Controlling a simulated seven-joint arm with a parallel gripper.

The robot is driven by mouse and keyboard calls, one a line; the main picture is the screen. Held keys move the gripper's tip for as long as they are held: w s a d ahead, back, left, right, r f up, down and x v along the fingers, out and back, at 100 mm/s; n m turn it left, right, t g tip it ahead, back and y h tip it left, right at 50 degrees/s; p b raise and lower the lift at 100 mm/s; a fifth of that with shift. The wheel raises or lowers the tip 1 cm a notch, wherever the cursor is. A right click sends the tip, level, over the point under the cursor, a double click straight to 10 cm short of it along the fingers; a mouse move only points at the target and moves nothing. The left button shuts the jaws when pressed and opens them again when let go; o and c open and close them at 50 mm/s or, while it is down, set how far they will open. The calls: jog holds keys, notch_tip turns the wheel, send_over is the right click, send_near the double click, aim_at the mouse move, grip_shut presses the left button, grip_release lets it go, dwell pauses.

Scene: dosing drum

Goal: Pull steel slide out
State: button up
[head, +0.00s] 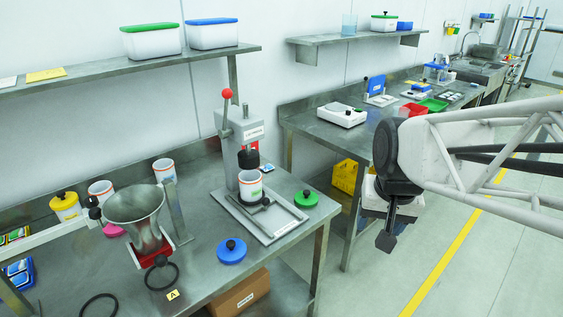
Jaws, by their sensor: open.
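A bench press (241,130) with a red-knobbed lever stands on the left steel bench. A flat steel base with rails (288,222) extends from it towards the front right. The steel slide (252,208) appears to be the plate within these rails, with a dark knob or handle (265,201) on it; its exact outline is hard to tell. A white cup with a red rim (250,185) stands there below the black press head. My gripper (387,240) is open and empty, pointing down over the floor to the right of the bench, well apart from the slide.
Green (306,198) and blue (231,250) lids lie beside the base. A steel funnel (136,212) on a stand is at the left, with several cups behind. A yellow crate (345,176) and a second bench (330,135) stand behind. Floor near my gripper is free.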

jog(key=w+a+f+m, duration=0.1)
jog(key=w+a, duration=0.3)
jog(key=w, duration=0.6)
jog(key=m+g+y, duration=0.1)
jog(key=m, duration=0.3)
send_over(267, 199)
notch_tip(267, 199, down, 17)
jog(key=shift+s+d, duration=0.25)
jog(key=shift+d, duration=0.15)
jog(key=shift+f, duration=0.2)
jog(key=shift+w+a+f, duration=0.15)
jog(key=shift+a+f, duration=0.05)
jog(key=shift+f, duration=1.05)
jog(key=shift+w+a+f, duration=0.1)
jog(key=shift+a+f, duration=0.05)
jog(key=shift+f, duration=1.1)
jog(key=shift+w+a+f, duration=0.15)
jog(key=shift+a+f, duration=0.05)
jog(key=shift+f, duration=1.05)
grip_shut()
